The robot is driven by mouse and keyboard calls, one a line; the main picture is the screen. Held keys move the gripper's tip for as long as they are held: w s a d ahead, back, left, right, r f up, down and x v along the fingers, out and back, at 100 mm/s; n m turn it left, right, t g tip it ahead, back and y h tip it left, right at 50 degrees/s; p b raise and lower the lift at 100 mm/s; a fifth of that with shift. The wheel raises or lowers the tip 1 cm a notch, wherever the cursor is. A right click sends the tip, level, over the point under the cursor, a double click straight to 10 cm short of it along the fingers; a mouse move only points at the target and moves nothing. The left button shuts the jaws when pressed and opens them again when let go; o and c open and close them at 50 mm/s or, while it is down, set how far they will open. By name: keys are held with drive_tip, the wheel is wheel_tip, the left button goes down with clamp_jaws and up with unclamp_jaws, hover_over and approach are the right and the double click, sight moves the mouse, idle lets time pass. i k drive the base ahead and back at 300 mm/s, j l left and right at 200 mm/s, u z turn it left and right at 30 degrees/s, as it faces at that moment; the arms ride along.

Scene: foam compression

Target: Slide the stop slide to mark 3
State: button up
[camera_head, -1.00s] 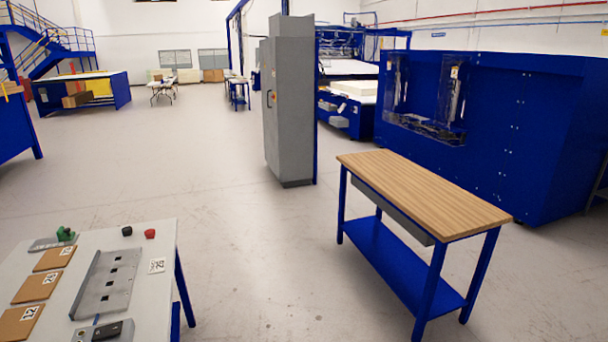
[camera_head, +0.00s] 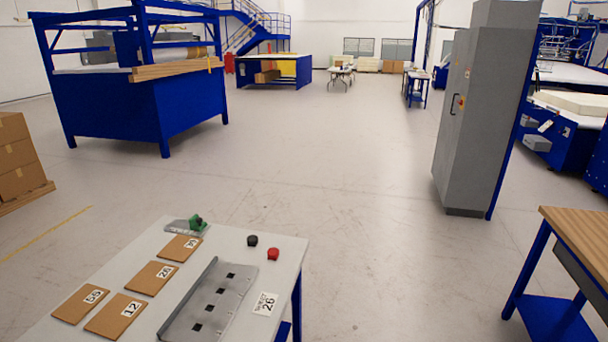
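A pale worktable (camera_head: 140,240) stands at the bottom of the head view. At its far edge is a green part (camera_head: 196,222) on a grey metal plate (camera_head: 178,226); I cannot tell whether this is the stop slide. A long grey metal tray (camera_head: 214,299) with several dark square holes lies along the table's right half, cut off by the bottom edge. No mark 3 is readable. My gripper is not in view.
Several numbered brown cards (camera_head: 145,280) lie left of the tray. A black knob (camera_head: 252,240), a red knob (camera_head: 273,254) and a white 26 label (camera_head: 264,304) are right of it. A grey cabinet (camera_head: 480,120) and wood-topped bench (camera_head: 585,235) stand right.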

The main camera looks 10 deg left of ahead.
sight(198, 222)
drive_tip(key=i+u, duration=0.1)
drive_tip(key=i, duration=0.4)
drive_tip(key=i+l+u, duration=0.1)
drive_tip(key=i, duration=0.35)
drive_tip(key=i+l+u, duration=0.15)
drive_tip(key=i, duration=0.35)
drive_tip(key=i+l+u, duration=0.1)
drive_tip(key=i, duration=0.4)
drive_tip(key=i+u, duration=0.25)
drive_tip(key=u, duration=0.15)
drive_tip(key=i+u, duration=0.25)
drive_tip(key=u, duration=0.2)
drive_tip(key=i+l+u, duration=0.1)
drive_tip(key=i+u, duration=0.15)
drive_tip(key=u, duration=0.15)
drive_tip(key=i+l+u, duration=0.15)
drive_tip(key=u, duration=0.3)
drive_tip(key=i+l+u, duration=0.25)
drive_tip(key=u, duration=0.15)
drive_tip(key=i+u, duration=0.1)
drive_tip(key=i, duration=0.1)
